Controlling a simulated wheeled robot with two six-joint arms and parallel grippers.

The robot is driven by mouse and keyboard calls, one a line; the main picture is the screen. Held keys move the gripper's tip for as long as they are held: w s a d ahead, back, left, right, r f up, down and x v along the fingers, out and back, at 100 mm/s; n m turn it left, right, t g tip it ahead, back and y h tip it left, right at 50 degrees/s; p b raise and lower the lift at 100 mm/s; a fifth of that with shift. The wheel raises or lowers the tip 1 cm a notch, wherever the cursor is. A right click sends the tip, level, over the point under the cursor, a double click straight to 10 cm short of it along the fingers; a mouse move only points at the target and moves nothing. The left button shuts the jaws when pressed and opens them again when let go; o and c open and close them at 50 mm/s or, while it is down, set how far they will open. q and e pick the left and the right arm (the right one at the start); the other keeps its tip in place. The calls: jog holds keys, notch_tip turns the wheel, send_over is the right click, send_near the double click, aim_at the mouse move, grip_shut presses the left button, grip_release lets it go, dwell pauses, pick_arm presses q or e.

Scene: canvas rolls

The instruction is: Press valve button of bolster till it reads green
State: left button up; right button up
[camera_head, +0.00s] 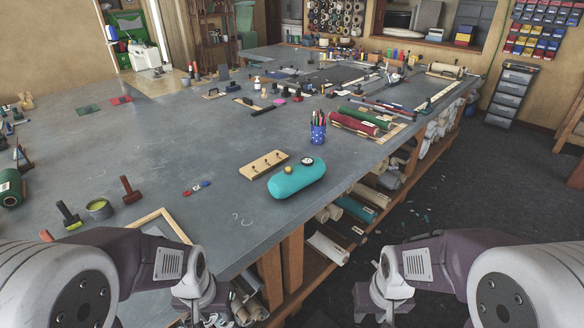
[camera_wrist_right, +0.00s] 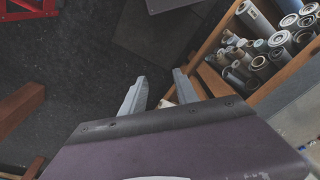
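The bolster (camera_head: 297,182) is a teal rounded cushion lying near the right edge of the grey table. A small round dark-rimmed gauge (camera_head: 307,161) sits on its top; its reading is too small to make out. A small yellow valve button (camera_head: 288,169) sits beside the gauge. My left arm is at the lower left in the head view, its gripper mostly cut off at the bottom edge. My right gripper (camera_wrist_right: 159,91) shows open and empty in the right wrist view, over the dark floor beside the table. Both arms are apart from the bolster.
A wooden frame (camera_head: 164,222) lies nearer. Rolls fill the shelf below (camera_wrist_right: 276,40).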

jog(key=shift+w+a, duration=0.1)
jog(key=shift+a, duration=0.2)
jog(key=shift+a, duration=0.1)
